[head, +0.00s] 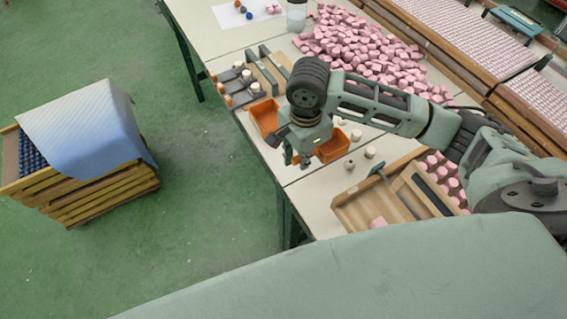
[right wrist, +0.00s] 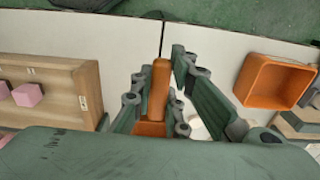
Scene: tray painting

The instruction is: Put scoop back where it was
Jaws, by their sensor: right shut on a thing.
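My right gripper (head: 297,160) is over the white table near its front edge. In the right wrist view its fingers (right wrist: 159,68) are closed around a narrow orange part of the scoop (right wrist: 158,82). The scoop's orange body (head: 333,148) shows just right of the gripper in the head view, partly hidden behind it. I cannot tell whether the scoop touches the table. A second orange container (head: 265,117), open and empty, stands left of the gripper; it also shows in the right wrist view (right wrist: 270,82). My left gripper is not in view.
A wooden tray (head: 350,215) with pink pieces lies to the right. A heap of pink blocks (head: 360,45) covers the back. Small pale cylinders (head: 370,152) stand near the scoop. Wooden holders (head: 270,75) lie behind the second container. A cloth-covered crate stack (head: 85,125) stands apart on the floor.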

